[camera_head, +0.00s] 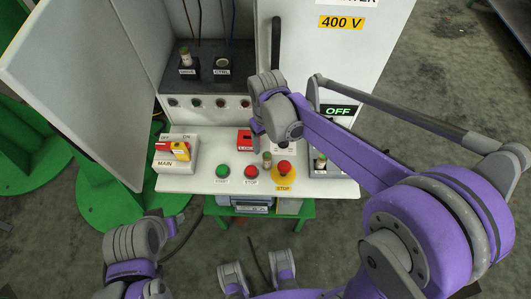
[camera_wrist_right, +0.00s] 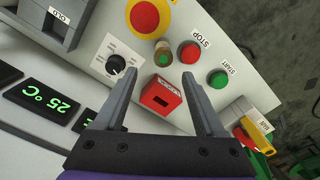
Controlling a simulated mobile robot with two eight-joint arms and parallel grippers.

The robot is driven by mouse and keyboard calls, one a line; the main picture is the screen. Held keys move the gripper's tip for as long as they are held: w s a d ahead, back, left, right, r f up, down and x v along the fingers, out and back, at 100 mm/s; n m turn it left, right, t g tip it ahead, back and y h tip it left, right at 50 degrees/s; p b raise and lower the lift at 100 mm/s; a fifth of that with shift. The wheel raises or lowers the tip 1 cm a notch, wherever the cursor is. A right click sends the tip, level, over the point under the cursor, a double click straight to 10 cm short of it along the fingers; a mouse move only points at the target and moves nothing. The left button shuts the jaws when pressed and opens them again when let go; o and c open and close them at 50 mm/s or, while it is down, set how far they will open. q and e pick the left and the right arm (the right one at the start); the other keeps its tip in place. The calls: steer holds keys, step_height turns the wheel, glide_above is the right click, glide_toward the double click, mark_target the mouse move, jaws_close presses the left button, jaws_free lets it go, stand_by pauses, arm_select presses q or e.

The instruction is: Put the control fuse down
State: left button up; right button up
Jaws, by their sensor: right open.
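A small cylinder with a green end and tan body, which looks like a fuse (camera_wrist_right: 162,52), stands on the white panel between the yellow-ringed red stop knob (camera_wrist_right: 143,17) and the red STOP button (camera_wrist_right: 188,53). It also shows in the head view (camera_head: 267,160). My right gripper (camera_wrist_right: 160,73) is open over the panel, its fingers apart with nothing between them; the fuse is beyond the tips. The CTRL socket (camera_head: 221,64) in the cabinet looks empty. My left gripper is not clearly shown.
A red labelled block (camera_wrist_right: 161,95) is on the panel below the gripper's opening. Another fuse (camera_head: 185,56) stands in the neighbouring socket. A further fuse (camera_head: 320,163) is in the OLD holder at right. The MAIN switch (camera_head: 178,153) stands at left; the open door (camera_head: 75,75) flanks the cabinet.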

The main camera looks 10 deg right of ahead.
mark_target(267, 155)
step_height(267, 155, down, 3)
steer(key=shift+f, duration=0.15)
steer(key=f, duration=0.2)
steer(key=s+f, duration=0.1)
steer(key=f, duration=0.1)
steer(key=shift+b, duration=0.4)
steer(key=shift+f, duration=0.6)
jaws_close()
